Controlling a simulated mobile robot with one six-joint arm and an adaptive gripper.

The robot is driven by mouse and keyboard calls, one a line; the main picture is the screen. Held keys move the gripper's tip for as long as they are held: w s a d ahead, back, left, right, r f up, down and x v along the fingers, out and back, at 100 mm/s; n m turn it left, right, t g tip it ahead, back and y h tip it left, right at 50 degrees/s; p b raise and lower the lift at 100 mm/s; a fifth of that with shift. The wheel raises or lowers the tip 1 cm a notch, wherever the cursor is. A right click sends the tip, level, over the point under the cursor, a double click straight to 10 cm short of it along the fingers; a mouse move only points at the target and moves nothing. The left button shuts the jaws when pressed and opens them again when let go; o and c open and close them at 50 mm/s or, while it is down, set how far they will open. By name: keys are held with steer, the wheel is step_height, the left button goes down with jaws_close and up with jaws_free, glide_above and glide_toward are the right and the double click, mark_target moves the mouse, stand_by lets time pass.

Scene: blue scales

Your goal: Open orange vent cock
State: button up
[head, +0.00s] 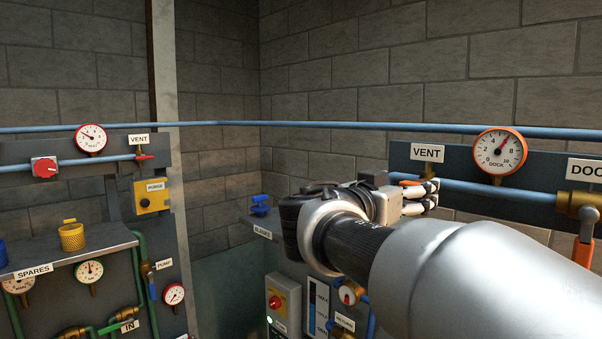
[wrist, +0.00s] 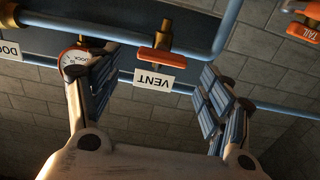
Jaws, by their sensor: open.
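The orange vent cock (wrist: 155,54) is a flat orange lever on a brass stem below a blue pipe, with an upside-down VENT label (wrist: 154,78) beside it in the wrist view. Its lever lies roughly along the pipe. My gripper (wrist: 158,68) is open, with one finger on each side of the lever in the picture and neither seen touching it. In the head view my gripper (head: 425,192) is beneath the right-hand VENT label (head: 427,153). It hides most of the cock there; a bit of orange shows beside the fingers.
The orange-rimmed DOCK gauge (head: 499,151) is right of my gripper, and a brass valve with an orange handle (head: 583,251) is farther right. Blue pipe (head: 480,192) runs along the panel. Another VENT cock, red (head: 145,157), is on the left panel. An orange TAIL lever (wrist: 302,30) shows in the wrist view.

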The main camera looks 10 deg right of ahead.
steer(key=shift+p+x, duration=0.5)
steer(key=shift+x, duration=1.65)
steer(key=shift+w+a, duration=0.1)
steer(key=shift+c, duration=0.2)
steer(key=c, duration=1)
steer(key=shift+f+n+b, duration=0.15)
steer(key=shift+n+b, duration=0.15)
steer(key=shift+b, duration=0.2)
steer(key=shift+w+a+f+n+b, duration=0.1)
steer(key=shift+n+b, duration=1.5)
steer(key=shift+n, duration=2.7)
steer(key=shift+w+n+b, duration=0.1)
steer(key=shift+n+b, duration=1.5)
steer(key=shift+n, duration=2.7)
